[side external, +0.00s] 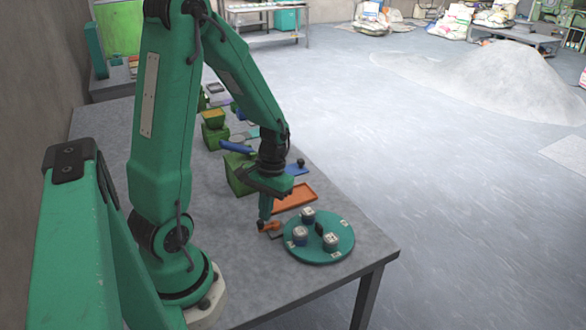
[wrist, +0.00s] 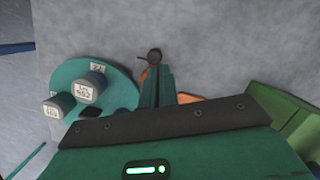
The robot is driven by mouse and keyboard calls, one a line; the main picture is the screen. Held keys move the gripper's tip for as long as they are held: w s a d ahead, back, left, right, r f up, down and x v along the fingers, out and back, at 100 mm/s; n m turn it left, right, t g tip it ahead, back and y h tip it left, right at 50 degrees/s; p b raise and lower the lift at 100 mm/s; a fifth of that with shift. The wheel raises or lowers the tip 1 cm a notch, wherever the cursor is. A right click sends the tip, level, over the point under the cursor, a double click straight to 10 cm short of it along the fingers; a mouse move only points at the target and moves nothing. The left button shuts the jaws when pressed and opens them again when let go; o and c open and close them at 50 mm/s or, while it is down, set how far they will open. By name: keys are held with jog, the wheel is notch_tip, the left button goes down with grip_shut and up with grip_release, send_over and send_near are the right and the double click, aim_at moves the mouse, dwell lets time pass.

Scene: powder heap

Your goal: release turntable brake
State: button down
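The turntable (side external: 325,252) is a round green disc near the front end of the bench, carrying a few labelled canisters. It also shows at the left of the wrist view (wrist: 118,70). The brake (side external: 270,228) is a small orange lever at the turntable's left edge.
An orange tray (side external: 295,198) lies just behind the turntable. A green box (side external: 240,175) stands left of the tray, with a blue item and a yellow-topped green container (side external: 213,125) farther back. The bench top in front of the turntable is clear. A powder heap (side external: 505,80) lies on the floor.

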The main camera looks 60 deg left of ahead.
jog(key=shift+s, duration=0.2)
jog(key=shift+w+a, duration=0.3)
jog(key=shift+w, duration=0.3)
jog(key=shift+w+a, duration=0.1)
jog(key=shift+w, duration=0.1)
jog(key=shift+w+a, duration=0.6)
jog(key=shift+w, duration=0.2)
jog(key=shift+w+a, duration=0.55)
jog(key=shift+w, duration=0.2)
jog(key=v, duration=1)
jog(key=shift+s, duration=0.2)
jog(key=shift+a, duration=0.1)
